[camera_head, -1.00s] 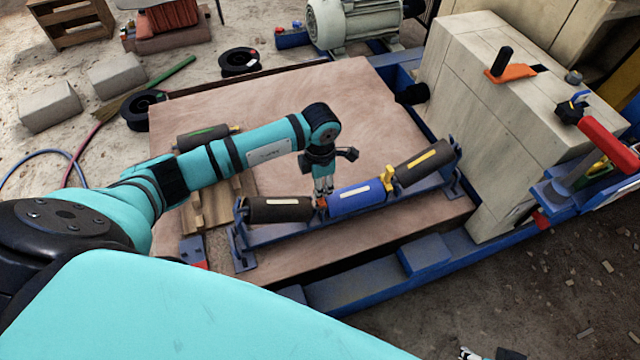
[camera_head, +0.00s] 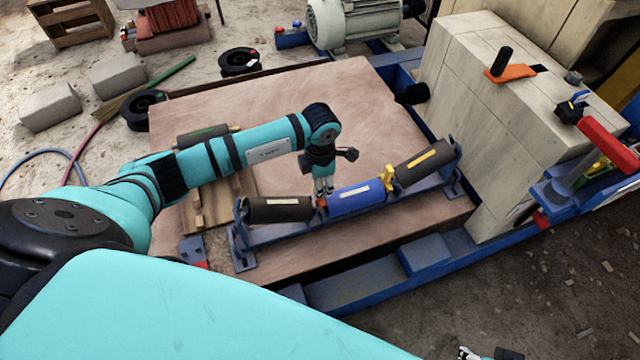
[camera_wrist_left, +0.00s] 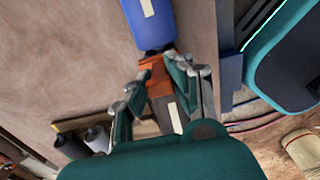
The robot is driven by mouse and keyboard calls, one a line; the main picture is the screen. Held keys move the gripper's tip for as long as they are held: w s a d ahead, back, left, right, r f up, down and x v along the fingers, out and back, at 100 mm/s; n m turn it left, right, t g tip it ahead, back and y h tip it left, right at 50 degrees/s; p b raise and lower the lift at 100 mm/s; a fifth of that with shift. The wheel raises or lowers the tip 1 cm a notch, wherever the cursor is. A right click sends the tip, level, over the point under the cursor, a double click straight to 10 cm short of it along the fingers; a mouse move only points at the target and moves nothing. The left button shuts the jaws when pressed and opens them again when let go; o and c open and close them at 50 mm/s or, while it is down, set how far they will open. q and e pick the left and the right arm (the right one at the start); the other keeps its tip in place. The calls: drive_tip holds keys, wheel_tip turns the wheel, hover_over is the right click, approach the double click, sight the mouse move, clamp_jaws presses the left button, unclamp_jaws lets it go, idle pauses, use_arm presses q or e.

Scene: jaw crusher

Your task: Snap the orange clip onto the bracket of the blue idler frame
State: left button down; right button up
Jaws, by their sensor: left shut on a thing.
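The blue idler frame (camera_head: 291,228) stands on the brown board. It carries a dark roller (camera_head: 280,209) at left, a blue roller (camera_head: 357,196) in the middle and another dark roller (camera_head: 422,167) at right. The orange clip (camera_wrist_left: 154,75) is between my left fingers in the left wrist view, at the gap between the left dark roller and the blue roller. In the head view only a small orange patch (camera_head: 321,202) of it shows. My left gripper (camera_head: 324,191) points down and is shut on it. The bracket under the clip is hidden, so its seating is unclear. My right gripper (camera_head: 487,354) shows only partly at the bottom edge.
A yellow clip (camera_head: 388,178) sits between the blue roller and the right dark roller. A spare roller (camera_head: 203,136) lies on a wooden pallet (camera_head: 207,207) beneath my left arm. A pale block housing (camera_head: 480,110) stands at right. The board (camera_head: 375,115) behind the frame is clear.

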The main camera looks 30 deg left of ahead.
use_arm(q)
drive_tip(key=shift+f, duration=0.35)
use_arm(e)
drive_tip(key=shift+f, duration=0.25)
use_arm(q)
drive_tip(key=shift+f+b, duration=0.4)
drive_tip(key=shift+b, duration=0.2)
use_arm(e)
drive_tip(key=shift+r, duration=0.1)
use_arm(q)
drive_tip(key=shift+f, duration=0.2)
drive_tip(key=shift+f, duration=0.1)
use_arm(e)
drive_tip(key=shift+f, duration=0.2)
use_arm(q)
drive_tip(key=shift+f+b, duration=0.25)
drive_tip(key=shift+b, duration=0.15)
use_arm(e)
drive_tip(key=shift+w+a+f, duration=0.1)
drive_tip(key=shift+w, duration=0.2)
use_arm(q)
drive_tip(key=shift+f, duration=0.3)
use_arm(e)
drive_tip(key=shift+w+a+f+t, duration=0.1)
drive_tip(key=shift+w+f+t, duration=0.05)
drive_tip(key=shift+w+t, duration=0.2)
use_arm(q)
drive_tip(key=c, duration=1.1)
unclamp_jaws()
drive_tip(key=shift+c, duration=0.2)
